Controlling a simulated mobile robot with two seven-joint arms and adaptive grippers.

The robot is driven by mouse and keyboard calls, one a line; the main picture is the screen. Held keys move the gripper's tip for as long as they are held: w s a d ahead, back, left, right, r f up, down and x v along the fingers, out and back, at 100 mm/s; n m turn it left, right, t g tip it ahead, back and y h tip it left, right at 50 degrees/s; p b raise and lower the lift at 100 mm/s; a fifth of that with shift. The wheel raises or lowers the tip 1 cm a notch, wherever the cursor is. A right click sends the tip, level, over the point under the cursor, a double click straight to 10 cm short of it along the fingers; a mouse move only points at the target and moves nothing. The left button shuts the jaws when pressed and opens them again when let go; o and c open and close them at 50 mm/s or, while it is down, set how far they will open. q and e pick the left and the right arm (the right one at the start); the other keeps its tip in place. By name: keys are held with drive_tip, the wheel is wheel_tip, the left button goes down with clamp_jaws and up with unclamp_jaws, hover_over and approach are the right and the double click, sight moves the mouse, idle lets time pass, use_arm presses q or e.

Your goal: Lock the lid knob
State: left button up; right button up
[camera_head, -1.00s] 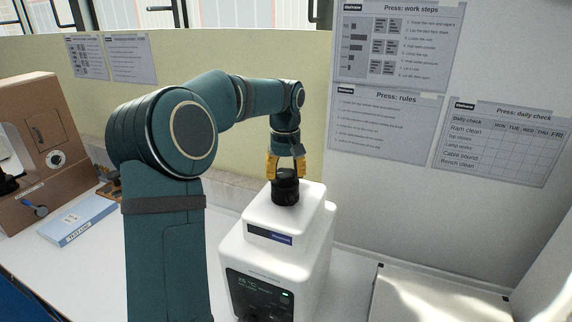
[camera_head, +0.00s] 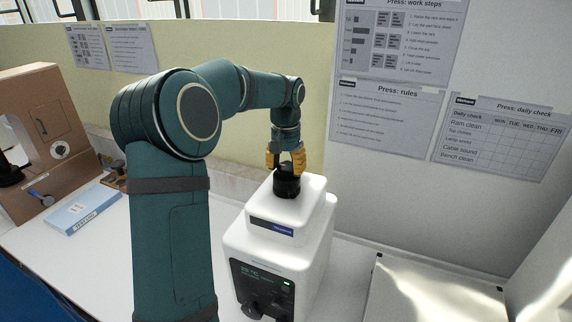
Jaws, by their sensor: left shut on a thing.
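The lid knob (camera_head: 287,186) is a black round knob on top of the white machine (camera_head: 275,250). My left gripper (camera_head: 286,168) points down from above, its yellow fingers shut on the upper part of the knob. The machine's front has a dark label strip, a dark display panel (camera_head: 262,283) with a green light, and a dark knob low down. The side of the lid knob away from the camera is hidden. My right gripper is not in view.
A blue-and-white box (camera_head: 82,209) lies on the white bench at the left, beside a brown machine (camera_head: 40,140). A white flat-topped unit (camera_head: 430,295) stands at the right. A wall with posted sheets (camera_head: 388,118) rises close behind.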

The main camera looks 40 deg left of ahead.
sight(286, 167)
use_arm(q)
drive_tip(key=shift+f, duration=0.1)
drive_tip(key=o, duration=1.2)
wheel_tip(286, 167, up, 12)
idle(0.5)
